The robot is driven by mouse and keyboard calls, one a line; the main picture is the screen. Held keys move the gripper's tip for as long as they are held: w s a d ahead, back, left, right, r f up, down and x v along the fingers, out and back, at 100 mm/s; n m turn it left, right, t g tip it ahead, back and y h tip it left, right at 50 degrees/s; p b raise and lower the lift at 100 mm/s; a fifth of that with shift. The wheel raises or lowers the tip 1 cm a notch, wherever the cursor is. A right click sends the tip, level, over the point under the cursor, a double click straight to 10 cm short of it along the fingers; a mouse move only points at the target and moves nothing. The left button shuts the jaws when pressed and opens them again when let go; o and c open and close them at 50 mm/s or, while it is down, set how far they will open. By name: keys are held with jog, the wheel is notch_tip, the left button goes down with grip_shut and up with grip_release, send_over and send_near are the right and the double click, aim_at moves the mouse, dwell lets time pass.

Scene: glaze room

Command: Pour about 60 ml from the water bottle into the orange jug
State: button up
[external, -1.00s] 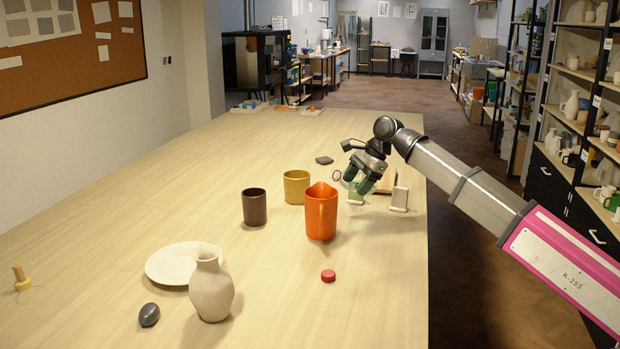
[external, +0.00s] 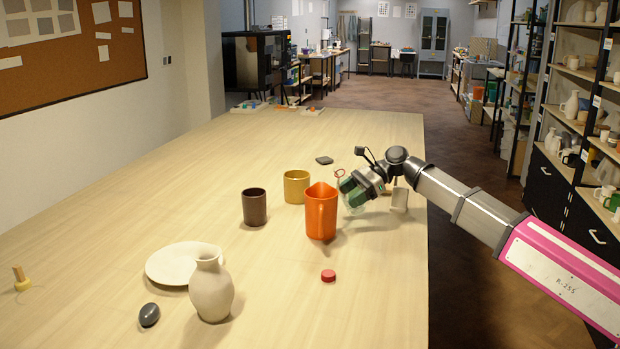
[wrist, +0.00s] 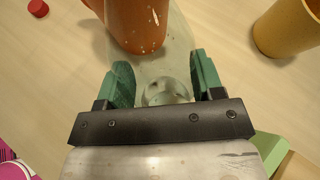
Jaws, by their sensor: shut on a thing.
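The orange jug (external: 321,214) stands upright on the table, with its handle toward the camera. It fills the top of the wrist view (wrist: 139,22). My gripper (external: 350,194) is just right of the jug in the external view, low over the table. In the wrist view its green fingers (wrist: 164,80) are shut on the clear water bottle (wrist: 172,58), one finger on each side. The bottle extends from the fingers toward the jug and overlaps it in the picture. I cannot make out its mouth or water level, nor whether it touches the jug.
A mustard cup (external: 296,188) and a dark brown cup (external: 254,207) stand left of the jug. A red cap (external: 328,276) lies in front. A pale upright block (external: 400,199) is right of my gripper. A plate (external: 170,264), vase (external: 211,290) and dark stone (external: 149,315) are front left.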

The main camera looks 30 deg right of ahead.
aim_at(350, 178)
jog(key=shift+f+y, duration=0.3)
jog(key=shift+f, duration=0.1)
jog(key=shift+y, duration=0.7)
jog(key=shift+a+r+m+y+b, duration=0.1)
jog(key=shift+r+m+y+b, duration=0.2)
jog(key=shift+r+y, duration=0.95)
jog(key=shift+r+m+y+b, duration=0.25)
jog(key=shift+r+y, duration=0.4)
jog(key=shift+r, duration=1.05)
